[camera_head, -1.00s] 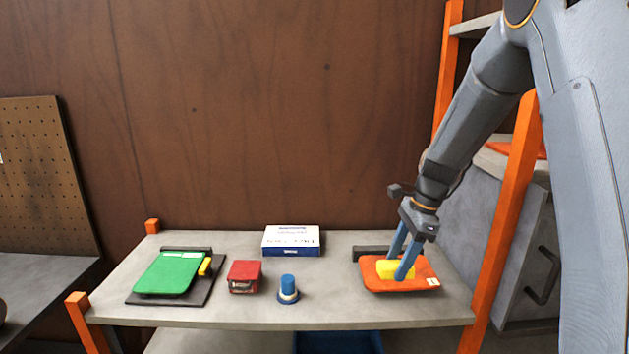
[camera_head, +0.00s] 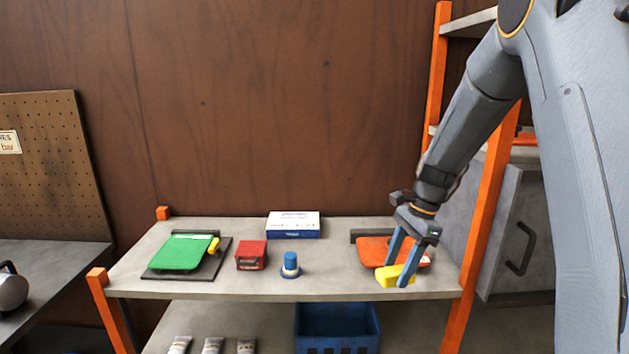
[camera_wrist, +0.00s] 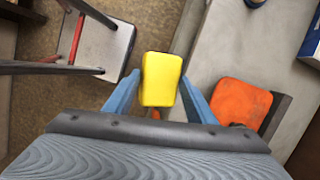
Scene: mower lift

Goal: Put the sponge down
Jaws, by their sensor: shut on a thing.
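The yellow sponge (camera_head: 391,277) is held between the two blue fingers of my gripper (camera_head: 401,271), which is shut on it. In the head view the sponge overlaps the front of the orange pad (camera_head: 374,251) on the right side of the grey shelf top (camera_head: 337,284). In the wrist view the sponge (camera_wrist: 161,79) sits between the fingers, apart from the orange pad (camera_wrist: 240,103) and out past the shelf's edge, with floor showing below.
A green pad (camera_head: 180,252) on a dark plate, a red box (camera_head: 251,255), a blue-capped item (camera_head: 290,264) and a white-blue box (camera_head: 294,224) stand on the shelf. A blue bin (camera_head: 338,326) and several tubes are below. A stepped red-framed thing (camera_wrist: 102,42) stands on the floor.

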